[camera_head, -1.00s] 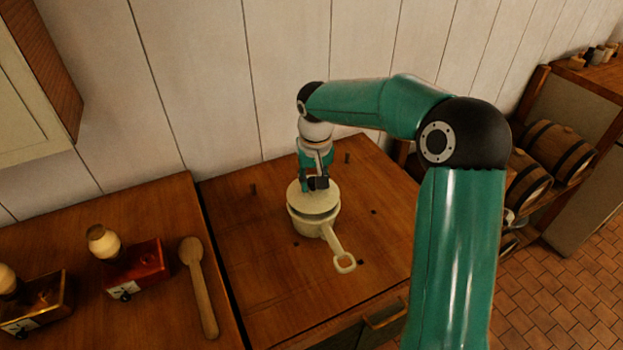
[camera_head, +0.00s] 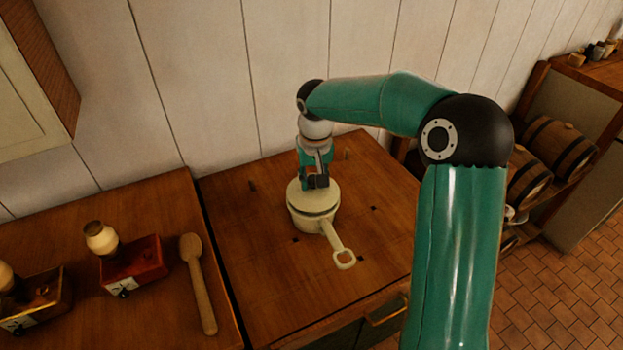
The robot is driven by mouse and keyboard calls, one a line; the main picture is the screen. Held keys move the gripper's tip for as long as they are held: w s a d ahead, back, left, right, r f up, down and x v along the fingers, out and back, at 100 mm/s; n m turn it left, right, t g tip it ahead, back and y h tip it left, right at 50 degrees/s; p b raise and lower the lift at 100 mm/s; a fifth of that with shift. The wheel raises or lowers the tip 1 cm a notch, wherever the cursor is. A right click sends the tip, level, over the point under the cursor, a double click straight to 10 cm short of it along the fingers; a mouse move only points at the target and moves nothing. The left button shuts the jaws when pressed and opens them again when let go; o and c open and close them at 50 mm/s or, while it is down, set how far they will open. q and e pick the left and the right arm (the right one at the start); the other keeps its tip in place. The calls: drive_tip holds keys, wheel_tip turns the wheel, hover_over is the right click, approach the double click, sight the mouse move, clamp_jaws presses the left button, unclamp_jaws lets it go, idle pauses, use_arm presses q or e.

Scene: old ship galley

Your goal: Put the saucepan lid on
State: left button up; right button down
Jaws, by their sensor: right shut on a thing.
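The cream saucepan (camera_head: 304,223) stands upright on the wooden top, its handle pointing down and to the right. The pale round lid (camera_head: 299,201) lies over the saucepan's mouth, looking level and close to the rim. I cannot tell whether it is fully seated. My right gripper (camera_head: 315,184) points down from above and is shut on the lid's knob, which the fingers mostly hide. My left gripper is not in view.
A plank wall (camera_head: 210,80) stands behind. Barrels (camera_head: 552,147) are on a rack at right.

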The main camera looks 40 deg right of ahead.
drive_tip(key=shift+f+b, duration=0.75)
drive_tip(key=shift+f, duration=0.2)
drive_tip(key=c, duration=0.8)
unclamp_jaws()
drive_tip(key=shift+o, duration=0.2)
wheel_tip(320, 180, up, 12)
drive_tip(key=s, duration=0.1)
drive_tip(key=shift+a, duration=0.4)
drive_tip(key=shift+s+f, duration=0.1)
